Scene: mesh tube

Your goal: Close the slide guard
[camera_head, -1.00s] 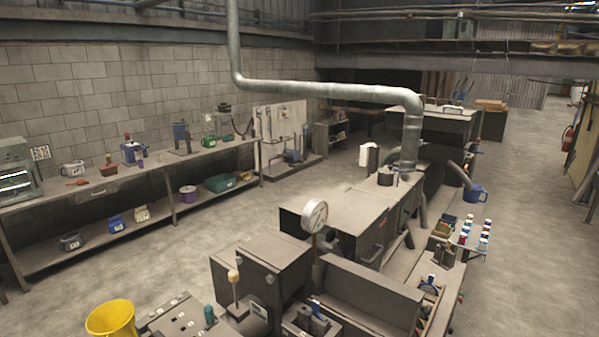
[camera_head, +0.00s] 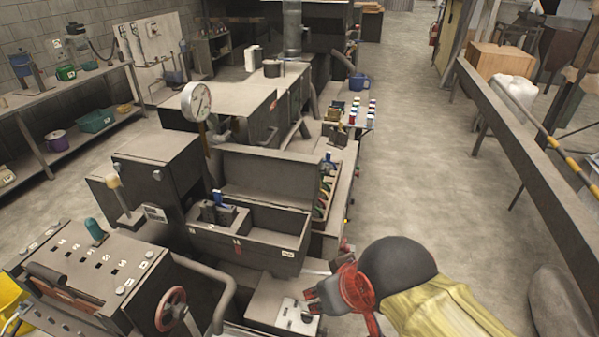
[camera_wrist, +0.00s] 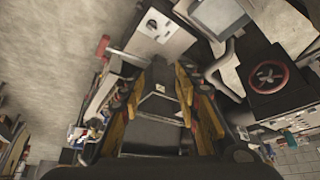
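A grey lathe-like machine fills the middle of the head view. Its long trough (camera_head: 258,238) has a small white label at the right end, with a raised panel (camera_head: 265,178) behind it. No part is clearly marked as the slide guard, so I cannot tell which it is. My gripper (camera_head: 314,298) hangs in front of the machine, right of a small switch panel (camera_head: 297,315). In the wrist view my gripper (camera_wrist: 165,95) has its two fingers spread apart. A dark box with a small pale label (camera_wrist: 160,88) shows between them, farther off; no contact is visible.
A dial gauge (camera_head: 196,101) stands on the machine's left part. A control console with a red handwheel (camera_head: 171,309) is at the lower left. A long rail (camera_head: 530,150) runs along the right. The floor aisle (camera_head: 408,150) between machine and rail is clear.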

